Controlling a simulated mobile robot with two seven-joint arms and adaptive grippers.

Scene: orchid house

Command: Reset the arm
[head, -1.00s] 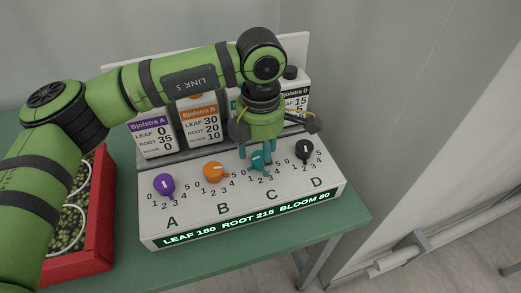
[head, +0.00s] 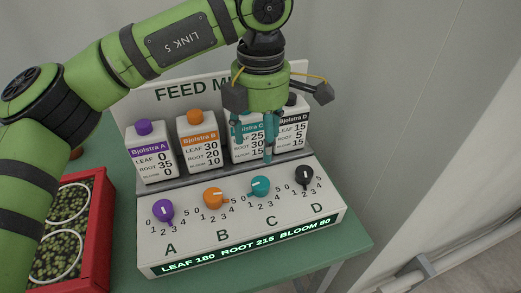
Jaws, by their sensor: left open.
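My left arm reaches in from the left, and my left gripper (head: 253,150) hangs pointing down, open and empty, with teal fingertips. It is above and behind the dial row, in front of the Bjolstra C bottle (head: 248,146), which it partly hides. The feed mixer (head: 160,240) carries a purple dial A (head: 163,210), an orange dial B (head: 213,198), a teal dial C (head: 260,186) and a black dial D (head: 304,176). The gripper is apart from all the dials. The lit display (head: 245,245) reads LEAF 180 ROOT 215 BLOOM 80. My right gripper is not in view.
The bottles Bjolstra A (head: 148,152), Bjolstra B (head: 198,140) and Bjolstra D (head: 292,127) stand on the shelf behind the dials. A red crate (head: 98,225) with round green-filled pots is on the green table (head: 125,250) at left. Free space lies right of the mixer.

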